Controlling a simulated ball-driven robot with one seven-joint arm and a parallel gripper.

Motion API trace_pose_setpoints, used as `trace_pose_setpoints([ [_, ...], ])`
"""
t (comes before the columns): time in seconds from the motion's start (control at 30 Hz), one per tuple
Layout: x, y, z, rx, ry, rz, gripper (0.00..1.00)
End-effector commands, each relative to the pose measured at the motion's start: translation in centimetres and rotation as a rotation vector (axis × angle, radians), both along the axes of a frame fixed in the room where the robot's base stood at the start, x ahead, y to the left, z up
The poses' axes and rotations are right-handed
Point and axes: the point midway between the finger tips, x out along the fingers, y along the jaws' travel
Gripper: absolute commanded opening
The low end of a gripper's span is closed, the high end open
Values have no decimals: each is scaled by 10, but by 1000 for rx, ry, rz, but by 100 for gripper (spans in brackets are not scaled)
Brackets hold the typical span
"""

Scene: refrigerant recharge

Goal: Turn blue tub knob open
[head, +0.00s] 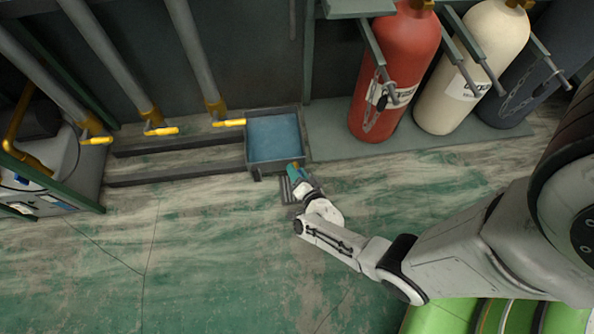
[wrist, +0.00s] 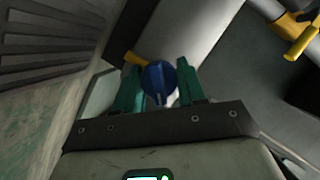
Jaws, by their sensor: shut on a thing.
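A grey open tub (head: 251,150) with blue liquid (head: 275,136) stands against the wall in the head view. My gripper (head: 295,172) is low at the tub's front right corner, with green fingers. In the wrist view a round blue knob (wrist: 159,80) sits between the two fingers of my gripper (wrist: 160,70), which are shut on it. A small yellow piece (wrist: 135,59) shows just beyond the left finger. In the head view the knob is hidden or too small to make out, and its turn angle cannot be told.
Pipes with yellow handles (head: 229,122) stand left of the tub. Red (head: 392,75) and cream (head: 468,70) cylinders stand to the right, chained. The floor in front is clear.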

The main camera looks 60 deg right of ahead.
Motion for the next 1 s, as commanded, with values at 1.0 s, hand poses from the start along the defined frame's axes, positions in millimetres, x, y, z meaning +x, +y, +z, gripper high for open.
trace_pose_setpoints([
  [1.0, -2, 0, -1, 215, -271, -4, 10],
])
